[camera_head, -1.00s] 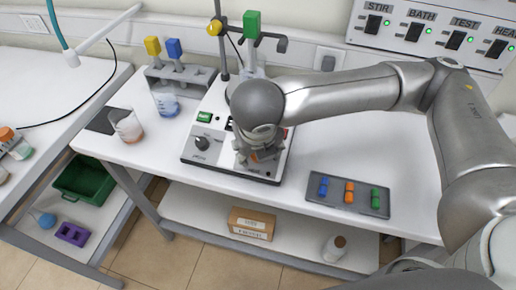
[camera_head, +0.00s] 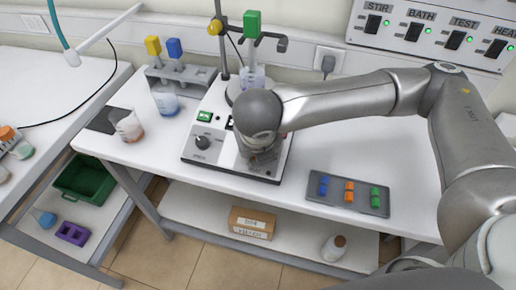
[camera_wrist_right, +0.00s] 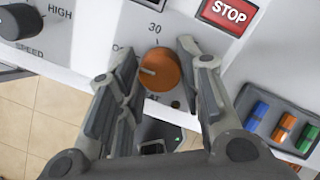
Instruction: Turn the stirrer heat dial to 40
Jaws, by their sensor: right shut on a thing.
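The stirrer (camera_head: 205,160) is a white box with a dark front edge on the middle table. Its heat dial (camera_wrist_right: 167,72) is a round orange knob in the right wrist view, with a pale pointer mark directed to the left. A "30" is printed above the dial; other markings around it are partly covered by the fingers. My right gripper (camera_wrist_right: 158,56) is closed on the dial, one finger on each side. In the head view my right gripper (camera_head: 262,160) sits over the stirrer's right front and hides the dial. My left gripper is out of view.
A black speed knob (camera_head: 202,143) and a red STOP label (camera_wrist_right: 228,12) flank the dial. A tray (camera_head: 325,196) with blue, orange and green pieces lies to the right. A beaker (camera_head: 128,126) stands left.

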